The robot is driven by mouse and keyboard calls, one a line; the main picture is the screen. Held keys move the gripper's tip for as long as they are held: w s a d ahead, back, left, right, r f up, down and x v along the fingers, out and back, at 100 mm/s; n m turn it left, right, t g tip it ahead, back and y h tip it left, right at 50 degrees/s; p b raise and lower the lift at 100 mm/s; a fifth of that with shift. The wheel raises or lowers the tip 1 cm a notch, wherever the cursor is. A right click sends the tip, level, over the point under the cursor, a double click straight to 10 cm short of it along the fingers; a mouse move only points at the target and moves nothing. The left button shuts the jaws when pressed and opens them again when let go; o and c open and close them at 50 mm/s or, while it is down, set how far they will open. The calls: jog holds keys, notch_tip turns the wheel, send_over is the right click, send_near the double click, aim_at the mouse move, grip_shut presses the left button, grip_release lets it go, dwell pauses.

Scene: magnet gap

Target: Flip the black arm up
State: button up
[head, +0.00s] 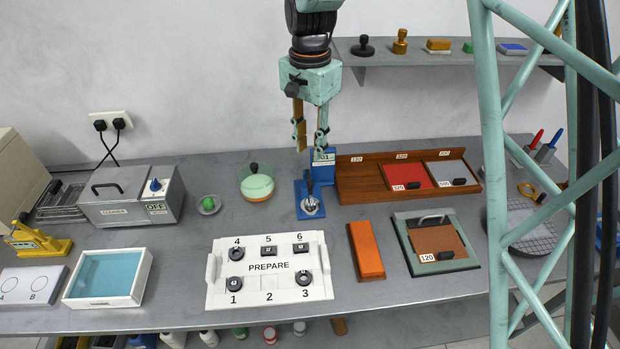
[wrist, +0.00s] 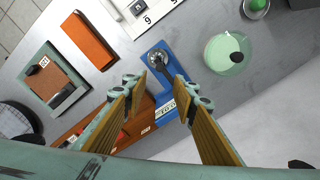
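A blue fixture (head: 302,212) stands on the bench near the wall, with a silver round part (head: 310,205) on its base and a labelled upright block behind it. A small dark arm (head: 309,183) rises at the silver part; its exact tilt is hard to tell. In the wrist view the blue fixture (wrist: 176,68) lies just beyond my fingertips, with the silver and dark part (wrist: 158,57) near its end. My gripper (head: 310,148) is above the fixture, pointing down. It is open and empty, its two fingers apart in the wrist view (wrist: 158,82).
A wooden tray (head: 360,185) adjoins the fixture on the right. A green bowl-like pot (head: 257,187) stands to the left. A white numbered board (head: 268,290) is in front, with an orange block (head: 366,251) to its right. A shelf (head: 440,60) hangs on the back wall.

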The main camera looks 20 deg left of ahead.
aim_at(310, 181)
notch_tip(310, 181, down, 12)
jog(key=shift+f+b, duration=0.1)
jog(key=shift+b, duration=0.3)
dwell(0.3)
jog(key=shift+c, duration=0.9)
grip_shut()
